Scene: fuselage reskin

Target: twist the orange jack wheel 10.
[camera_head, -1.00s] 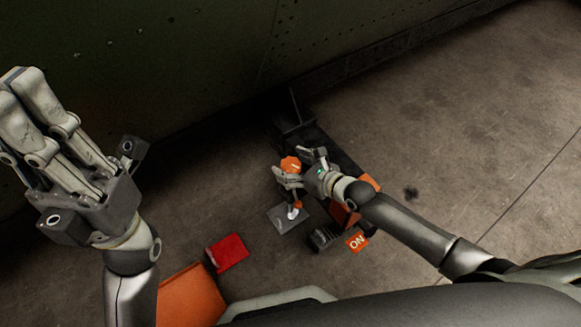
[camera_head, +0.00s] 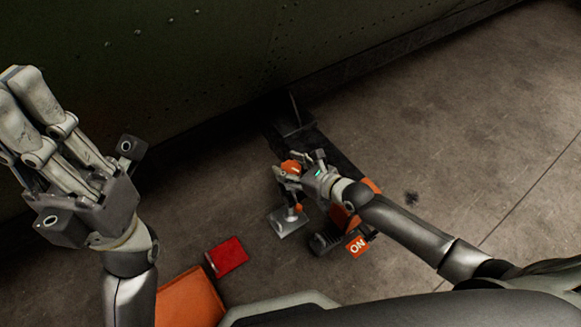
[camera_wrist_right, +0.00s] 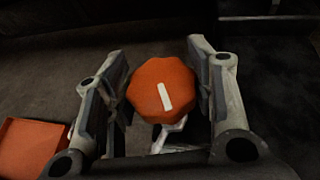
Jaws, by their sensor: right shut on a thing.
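The orange jack wheel (camera_wrist_right: 163,90) is a faceted knob with a white stripe on its top. It stands on a small jack with a grey plate base (camera_head: 287,221) on the floor. My right gripper (camera_head: 303,169) is shut on the wheel, with its fingers on both sides of it in the right wrist view (camera_wrist_right: 154,92). The wheel (camera_head: 291,167) is partly covered by the fingers in the head view. My left gripper (camera_head: 35,110) is raised at the left, away from the jack; its fingertips are partly cut off or overlapping.
A dark device with an orange "ON" label (camera_head: 357,246) lies just right of the jack. A red box (camera_head: 228,256) and a larger orange panel (camera_head: 190,300) lie at the lower left. The dark green riveted fuselage (camera_head: 170,60) rises behind. Floor (camera_head: 480,130) at right is clear.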

